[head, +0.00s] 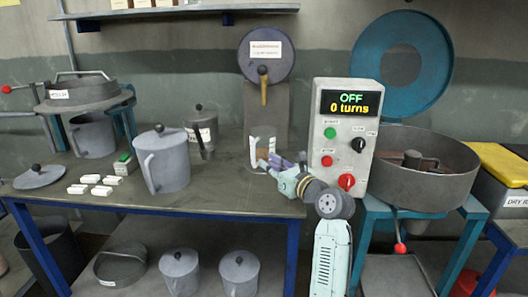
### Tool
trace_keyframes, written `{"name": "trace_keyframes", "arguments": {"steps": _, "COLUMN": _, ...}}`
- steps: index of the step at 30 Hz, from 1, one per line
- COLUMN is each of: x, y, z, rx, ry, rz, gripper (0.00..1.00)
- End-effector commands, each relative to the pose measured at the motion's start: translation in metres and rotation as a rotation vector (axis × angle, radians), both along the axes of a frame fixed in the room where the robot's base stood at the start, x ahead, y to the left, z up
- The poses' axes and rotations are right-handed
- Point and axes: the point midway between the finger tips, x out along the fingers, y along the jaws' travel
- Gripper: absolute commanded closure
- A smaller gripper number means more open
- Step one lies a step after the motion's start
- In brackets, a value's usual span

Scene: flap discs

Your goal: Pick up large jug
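A large grey jug (168,170) stands upright on the table, left of centre. It has a side handle on its left and a lid with a black knob. My gripper (264,163) is at the table's right part, to the right of the jug and clearly apart from it, pointing left. Its fingers are small and overlap pale shapes behind them, so I cannot tell how far they are open. Nothing clearly shows held in it. Two smaller-looking lidded grey jugs, one on the left (180,272) and one on the right (240,275), stand on the lower shelf.
A labelled lidded container (201,128) with a scoop-like handle stands close behind the jug. A control box (344,140) reads "OFF 0 turns" on the right.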

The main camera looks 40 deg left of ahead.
Motion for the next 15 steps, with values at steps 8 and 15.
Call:
{"name": "trace_keyframes", "arguments": {"steps": 8, "x": 0.011, "y": 0.034, "z": 0.001, "rx": -0.001, "ry": -0.004, "rz": 0.000, "gripper": 0.81}}
{"name": "trace_keyframes", "arguments": {"steps": 15, "x": 0.021, "y": 0.060, "z": -0.004, "rx": -0.003, "ry": -0.004, "rz": 0.001, "gripper": 0.81}}
